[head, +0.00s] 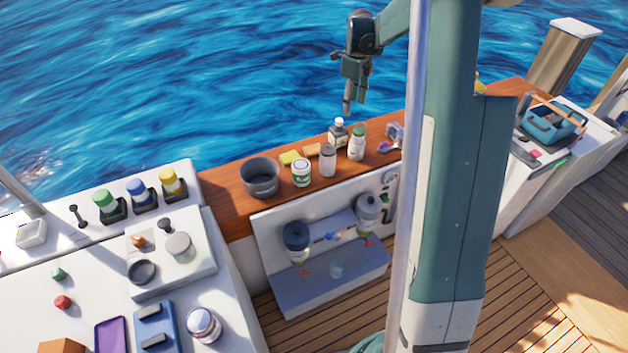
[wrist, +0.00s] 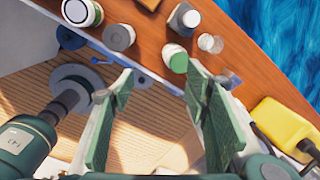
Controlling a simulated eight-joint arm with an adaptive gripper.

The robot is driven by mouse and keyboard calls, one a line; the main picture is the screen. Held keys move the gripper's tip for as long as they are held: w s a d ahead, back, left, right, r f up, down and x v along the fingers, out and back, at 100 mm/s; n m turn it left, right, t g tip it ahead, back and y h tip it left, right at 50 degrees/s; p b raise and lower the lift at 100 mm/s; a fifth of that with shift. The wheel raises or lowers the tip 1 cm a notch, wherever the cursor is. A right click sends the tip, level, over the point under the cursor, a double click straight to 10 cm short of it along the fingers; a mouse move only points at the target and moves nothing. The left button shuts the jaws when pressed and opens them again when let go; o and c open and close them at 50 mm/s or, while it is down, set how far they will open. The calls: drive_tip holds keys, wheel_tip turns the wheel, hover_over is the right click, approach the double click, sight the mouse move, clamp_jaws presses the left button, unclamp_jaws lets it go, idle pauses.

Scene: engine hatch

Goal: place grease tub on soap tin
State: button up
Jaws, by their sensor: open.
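My gripper (head: 348,100) hangs high above the wooden ledge (head: 228,221), empty. In the wrist view my gripper (wrist: 157,100) has its two green fingers spread wide, with nothing between them. A white tub with a green label (head: 301,173) stands on the ledge and may be the grease tub; it also shows in the wrist view (wrist: 82,12). A white jar with a green lid (head: 357,143) stands further right, beyond the fingertips in the wrist view (wrist: 176,58). I cannot tell for certain.
A grey pot (head: 260,179), a grey-lidded jar (head: 327,161), a dark bottle (head: 338,135) and a yellow sponge (head: 290,158) crowd the ledge. A blue-banded jar (head: 204,325) stands on the left counter. A yellow container (wrist: 283,124) lies right in the wrist view.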

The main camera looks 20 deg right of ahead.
drive_tip(key=s+a+r+n+t, duration=0.2)
drive_tip(key=s+a+r+n, duration=0.6)
drive_tip(key=a, duration=0.3)
drive_tip(key=s+a+r+n+t, duration=0.1)
drive_tip(key=s+a+r+n, duration=0.55)
drive_tip(key=s+a, duration=0.4)
drive_tip(key=s+a+f+n+t, duration=0.1)
drive_tip(key=s+a+n, duration=0.5)
drive_tip(key=s, duration=0.4)
drive_tip(key=s+a+f+n+t, duration=0.1)
drive_tip(key=s+a+n+t, duration=0.1)
drive_tip(key=s+a+n, duration=0.5)
drive_tip(key=s+n, duration=0.2)
drive_tip(key=s, duration=0.1)
drive_tip(key=shift+s+f, duration=0.3)
